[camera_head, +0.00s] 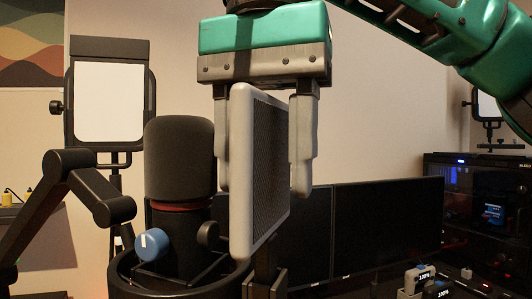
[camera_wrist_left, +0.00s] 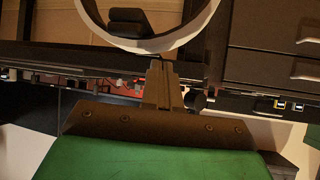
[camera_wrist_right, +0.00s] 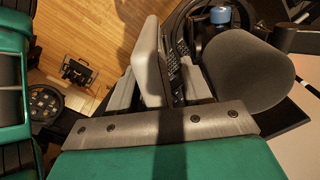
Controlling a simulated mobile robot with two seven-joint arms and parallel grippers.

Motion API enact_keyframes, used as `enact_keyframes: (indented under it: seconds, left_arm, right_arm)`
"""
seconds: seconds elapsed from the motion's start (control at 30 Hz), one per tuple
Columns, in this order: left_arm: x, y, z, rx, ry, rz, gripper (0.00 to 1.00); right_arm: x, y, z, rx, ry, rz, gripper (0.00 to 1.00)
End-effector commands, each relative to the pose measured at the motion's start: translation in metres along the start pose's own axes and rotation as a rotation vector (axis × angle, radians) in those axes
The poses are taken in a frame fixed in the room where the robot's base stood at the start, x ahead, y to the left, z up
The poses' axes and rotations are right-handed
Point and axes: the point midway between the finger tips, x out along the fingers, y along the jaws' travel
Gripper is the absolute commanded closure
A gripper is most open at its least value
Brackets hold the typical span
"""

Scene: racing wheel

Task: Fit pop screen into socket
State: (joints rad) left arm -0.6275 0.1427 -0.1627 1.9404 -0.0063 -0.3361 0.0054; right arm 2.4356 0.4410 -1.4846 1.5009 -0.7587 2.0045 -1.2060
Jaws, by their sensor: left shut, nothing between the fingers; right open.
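The pop screen (camera_head: 241,180), a light grey frame with dark mesh, stands upright in front of the microphone (camera_head: 180,160). My right gripper (camera_head: 260,190) points down with a finger on either side of it; its jaws are open. The right wrist view also shows the screen (camera_wrist_right: 150,65) between the fingers, beside the microphone's foam. A dark stem (camera_head: 265,258) runs down from the screen to a black socket block (camera_head: 265,287) at the bottom edge; how deep it sits, I cannot tell. My left gripper (camera_wrist_left: 160,75) is shut and empty, outside the head view.
A blue knob (camera_head: 151,244) and a black ring mount stand by the microphone. A black jointed arm (camera_head: 90,190) is at the left. Dark monitors (camera_head: 385,230) stand behind the screen. A white ring (camera_wrist_left: 150,40) lies just beyond my left fingers.

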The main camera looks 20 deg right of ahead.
Motion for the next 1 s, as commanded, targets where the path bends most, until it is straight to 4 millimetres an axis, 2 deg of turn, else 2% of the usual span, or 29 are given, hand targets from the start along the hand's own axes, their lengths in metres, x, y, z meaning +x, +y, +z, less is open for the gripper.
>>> enact_keyframes:
  seconds: [0.17, 0.27, 0.5, 1.0]
  left_arm:
    - [0.0, 0.0, -0.002, 0.0, 0.002, 0.0, 1.0]
    - [-0.004, -0.001, -0.009, 0.001, 0.003, 0.0, 1.0]
    - [-0.019, -0.001, -0.032, 0.001, 0.006, -0.001, 1.0]
    - [-0.015, -0.001, -0.027, 0.001, 0.006, -0.001, 1.0]
  right_arm:
    - [-0.002, 0.0, 0.0, 0.0, 0.001, 0.0, 0.51]
    - [-0.011, 0.0, 0.0, 0.001, 0.001, 0.0, 0.51]
    - [-0.059, 0.0, 0.001, 0.005, 0.004, -0.003, 0.51]
    - [-0.075, 0.0, 0.0, 0.0, 0.001, -0.001, 0.51]
